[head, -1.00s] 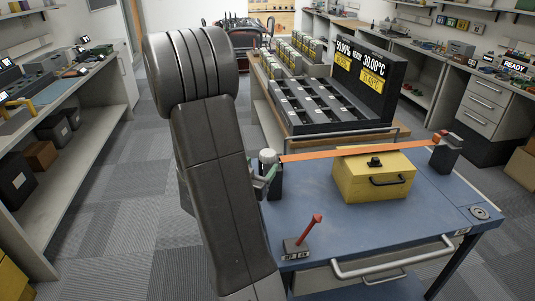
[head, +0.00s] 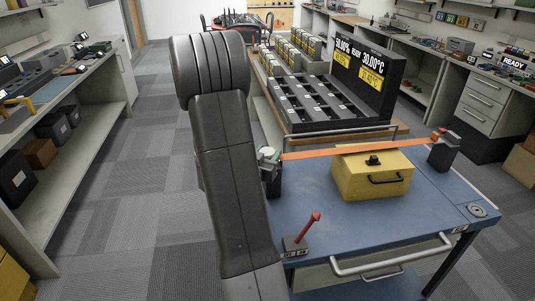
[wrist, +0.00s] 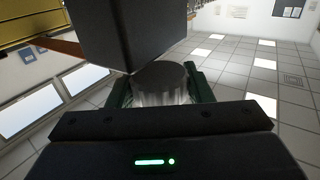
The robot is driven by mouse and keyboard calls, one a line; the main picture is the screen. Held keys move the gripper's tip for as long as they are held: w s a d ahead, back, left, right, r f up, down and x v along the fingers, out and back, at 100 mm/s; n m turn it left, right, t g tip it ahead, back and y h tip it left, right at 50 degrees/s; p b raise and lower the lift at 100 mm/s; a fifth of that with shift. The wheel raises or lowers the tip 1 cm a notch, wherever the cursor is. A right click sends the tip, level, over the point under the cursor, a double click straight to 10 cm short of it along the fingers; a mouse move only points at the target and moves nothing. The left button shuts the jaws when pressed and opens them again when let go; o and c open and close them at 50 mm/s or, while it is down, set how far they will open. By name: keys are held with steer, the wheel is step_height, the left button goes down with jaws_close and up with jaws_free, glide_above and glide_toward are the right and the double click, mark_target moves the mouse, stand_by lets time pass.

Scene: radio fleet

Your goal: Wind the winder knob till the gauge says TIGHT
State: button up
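The winder knob (head: 266,151) is a pale, round cap on a dark post at the left end of the blue cart top. An orange strap (head: 345,149) runs from that post over a yellow box (head: 372,176) to a second post at the right. In the wrist view, the grey ribbed knob (wrist: 160,95) sits between the green fingers of my gripper (wrist: 161,74), which appear closed against both its sides. In the head view, my arm hides most of the gripper. A small block with a red lever (head: 309,228) stands at the cart's front; I cannot read TIGHT anywhere.
A black slotted rack (head: 325,105) with a lit display stands behind the cart. A cart handle (head: 392,259) sticks out in front. Benches line both sides. The carpeted floor (head: 150,180) left of my arm is clear.

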steer(key=shift+m+h, duration=0.4)
steer(key=shift+h, duration=0.1)
steer(key=shift+c, duration=0.4)
steer(key=m+g+h+p, duration=0.1)
steer(key=m+g+h, duration=0.2)
steer(key=h, duration=0.1)
steer(key=m+g+h+p, duration=0.1)
steer(key=m+g+h, duration=0.3)
steer(key=g, duration=0.2)
steer(key=shift+m+h, duration=0.3)
steer(key=shift+m, duration=0.1)
steer(key=shift+s+m+g, duration=0.1)
steer(key=shift+m+g, duration=0.2)
steer(key=shift+g, duration=0.1)
steer(key=o, duration=1)
steer(key=b+v, duration=0.1)
steer(key=v, duration=1.2)
steer(key=shift+s+a+f, duration=0.15)
steer(key=shift+a, duration=0.2)
